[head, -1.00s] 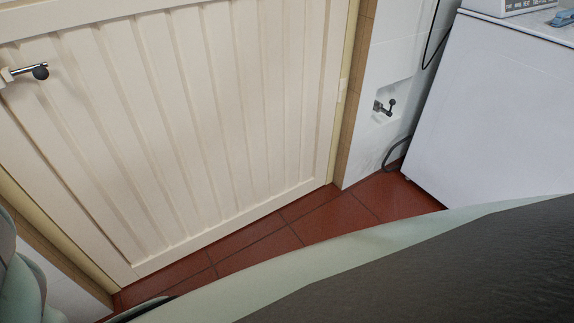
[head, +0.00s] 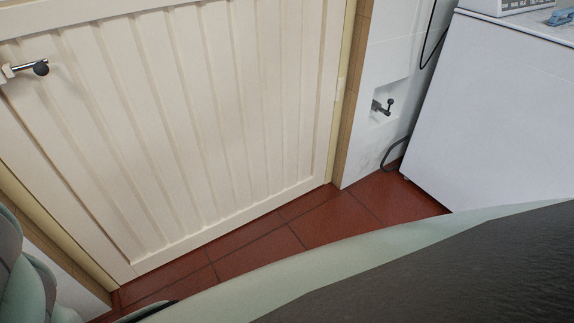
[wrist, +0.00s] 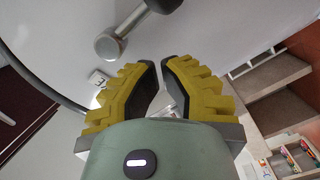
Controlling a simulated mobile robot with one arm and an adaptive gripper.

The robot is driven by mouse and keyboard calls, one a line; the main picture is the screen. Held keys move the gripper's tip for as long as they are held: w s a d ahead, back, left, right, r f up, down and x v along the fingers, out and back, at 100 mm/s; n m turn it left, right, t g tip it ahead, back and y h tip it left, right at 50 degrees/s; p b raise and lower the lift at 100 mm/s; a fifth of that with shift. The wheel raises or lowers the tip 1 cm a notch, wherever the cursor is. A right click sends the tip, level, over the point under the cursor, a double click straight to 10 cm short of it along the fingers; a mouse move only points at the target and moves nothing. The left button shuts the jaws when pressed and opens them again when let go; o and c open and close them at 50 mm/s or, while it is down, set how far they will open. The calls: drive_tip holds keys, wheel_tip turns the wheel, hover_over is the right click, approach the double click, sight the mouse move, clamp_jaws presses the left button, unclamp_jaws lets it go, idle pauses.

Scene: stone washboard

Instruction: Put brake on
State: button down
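I cannot pick out anything that is clearly a brake. In the head view a small dark tap-like fitting with a round-ended lever (head: 383,105) sits in a white wall recess, right of the door. A metal door handle with a dark round end (head: 30,68) is at the upper left. In the wrist view my gripper (wrist: 160,64) has yellow fingers with dark pads, partly open with a narrow empty gap. A grey metal bar with a rounded knob (wrist: 108,45) is beyond the fingertips, up and left, apart from them. My gripper is not in the head view.
A cream panelled door (head: 190,130) fills the left. A white appliance (head: 492,110) stands at the right, with a dark hose (head: 396,147) beside it. Red floor tiles (head: 275,238) are bare between them. Brownish steps or shelves (wrist: 275,85) show at the wrist view's right.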

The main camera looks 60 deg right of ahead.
drive_tip(key=v, duration=1)
drive_tip(key=shift+s, duration=0.25)
